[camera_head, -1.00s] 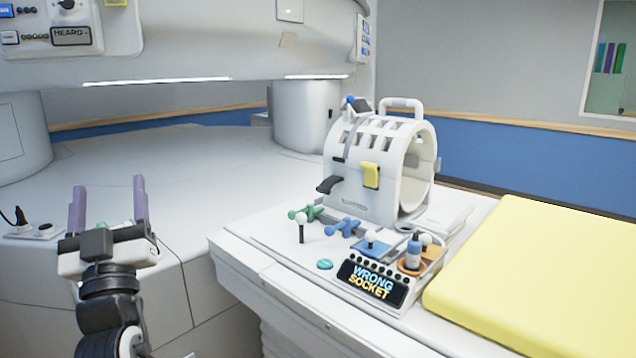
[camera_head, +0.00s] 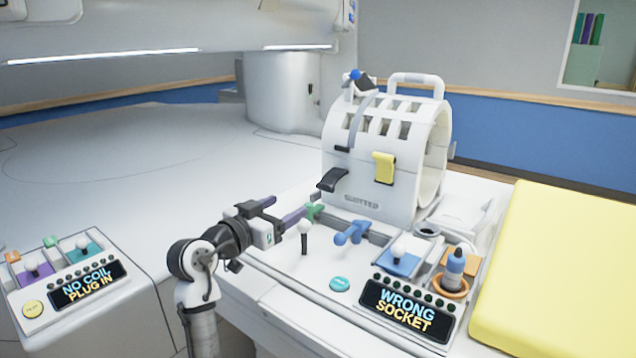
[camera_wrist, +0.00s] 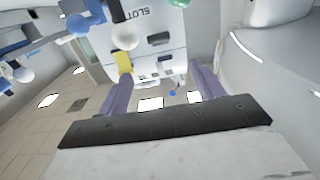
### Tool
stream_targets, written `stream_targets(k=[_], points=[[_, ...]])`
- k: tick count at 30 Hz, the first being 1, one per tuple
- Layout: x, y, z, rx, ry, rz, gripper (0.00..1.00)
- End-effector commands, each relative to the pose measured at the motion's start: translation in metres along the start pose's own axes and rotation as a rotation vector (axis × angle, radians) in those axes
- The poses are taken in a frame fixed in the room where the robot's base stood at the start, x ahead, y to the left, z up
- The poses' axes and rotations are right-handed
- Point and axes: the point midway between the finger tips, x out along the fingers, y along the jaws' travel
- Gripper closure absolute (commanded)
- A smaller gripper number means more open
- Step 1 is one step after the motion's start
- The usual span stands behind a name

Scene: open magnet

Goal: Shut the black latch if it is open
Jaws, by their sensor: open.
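The black latch (camera_head: 333,179) is on the lower left front of the white coil housing (camera_head: 362,205) marked "SLOTTED". It sticks outward from the housing at a slant, unlike the flat yellow latch (camera_head: 384,167) to its right. In the wrist view the black latch (camera_wrist: 158,38) shows upside down, beyond and between my fingers. My gripper (camera_head: 292,210) is in front of the housing, lower and left of the black latch, not touching it. The wrist view shows my gripper (camera_wrist: 165,82) with its purple fingers wide apart and nothing between them.
A green handle (camera_head: 314,211), a white-knobbed lever (camera_head: 304,232) and a blue handle (camera_head: 351,233) stand close by my fingers. A "WRONG SOCKET" panel (camera_head: 408,305) is at the front. A yellow pad (camera_head: 565,270) lies right. A "NO COIL PLUG IN" panel (camera_head: 88,285) is left.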

Motion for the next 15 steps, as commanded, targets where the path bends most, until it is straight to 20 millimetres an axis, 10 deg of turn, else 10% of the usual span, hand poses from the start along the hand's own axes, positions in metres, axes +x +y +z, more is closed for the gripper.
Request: stream_targets(k=[15], points=[[0.093,0.001,-0.003,-0.001,-0.001,0.002,0.33]])
